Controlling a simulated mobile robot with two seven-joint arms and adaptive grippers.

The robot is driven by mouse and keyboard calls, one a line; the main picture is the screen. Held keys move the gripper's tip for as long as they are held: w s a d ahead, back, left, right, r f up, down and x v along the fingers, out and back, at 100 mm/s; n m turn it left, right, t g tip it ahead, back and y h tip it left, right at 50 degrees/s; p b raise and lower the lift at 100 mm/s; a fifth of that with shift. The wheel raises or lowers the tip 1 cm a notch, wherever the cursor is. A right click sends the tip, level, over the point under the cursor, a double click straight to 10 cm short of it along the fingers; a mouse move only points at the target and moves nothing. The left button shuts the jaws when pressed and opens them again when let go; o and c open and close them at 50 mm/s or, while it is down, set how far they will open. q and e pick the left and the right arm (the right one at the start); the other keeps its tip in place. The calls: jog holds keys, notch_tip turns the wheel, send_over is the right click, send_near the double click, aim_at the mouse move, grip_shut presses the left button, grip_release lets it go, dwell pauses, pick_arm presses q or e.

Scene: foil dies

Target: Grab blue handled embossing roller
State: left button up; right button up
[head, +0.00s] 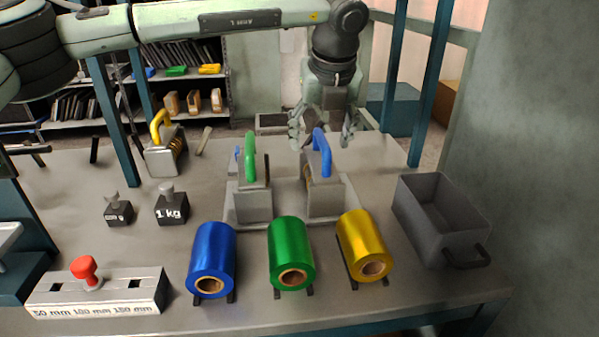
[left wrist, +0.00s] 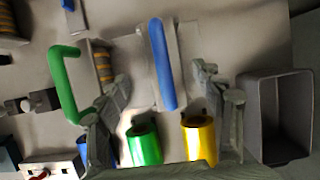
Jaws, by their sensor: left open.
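The blue handled embossing roller (head: 321,165) stands upright in a grey stand near the middle of the table. Its blue handle also shows in the left wrist view (left wrist: 162,64), between the two fingers. My left gripper (head: 322,135) is open, pointing down over the roller, with a finger on each side of the handle and apart from it. In the left wrist view the left gripper (left wrist: 170,110) has its fingers spread wide. The green handled roller (head: 253,178) stands just to the left. My right gripper does not show.
Blue (head: 212,254), green (head: 290,248) and yellow (head: 362,240) foil rolls lie in front. A grey bin (head: 440,215) stands at right. A yellow handled roller (head: 165,150), two weights (head: 171,207) and a block with a red knob (head: 98,290) are at left.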

aim_at(326, 190)
pick_arm(q)
jog(key=x, duration=0.4)
jog(key=p+x, duration=0.1)
jog(key=x, duration=0.2)
jog(key=shift+s+d+f, duration=0.1)
jog(key=shift+s+d, duration=0.2)
jog(key=shift+d, duration=0.05)
grip_shut()
jog(key=shift+w, duration=0.1)
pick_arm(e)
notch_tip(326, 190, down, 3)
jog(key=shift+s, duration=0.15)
